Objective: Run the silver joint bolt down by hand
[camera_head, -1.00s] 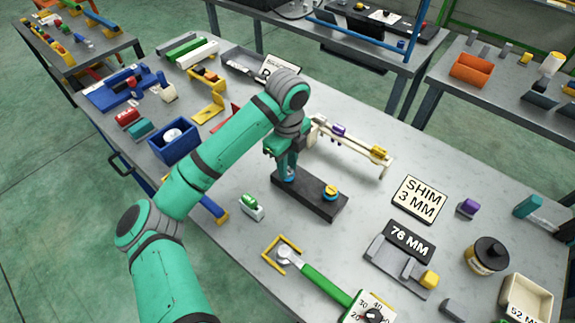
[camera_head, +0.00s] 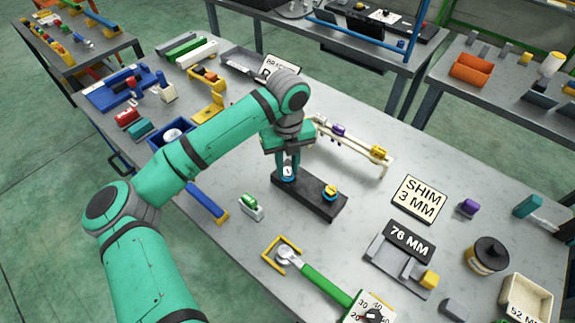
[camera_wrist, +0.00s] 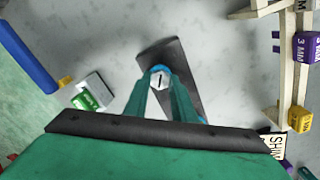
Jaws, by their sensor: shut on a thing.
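The silver joint bolt (camera_wrist: 158,79) shows a hex head with a dark mark, on a blue ring at one end of the dark block (camera_head: 318,203). In the head view the bolt (camera_head: 288,171) is just under my gripper (camera_head: 287,168), which points down at the block's left end. In the wrist view my gripper's teal fingers (camera_wrist: 160,90) close on the sides of the bolt head. A second blue ring with a yellow top (camera_head: 330,192) sits at the block's other end. My fingers partly hide the block in the wrist view.
A cream rack (camera_head: 350,146) with purple and yellow pieces stands behind the block. A small green-and-white item (camera_head: 250,207) lies to its left front. A green-handled wrench (camera_head: 320,286) lies in front. The table between them is bare.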

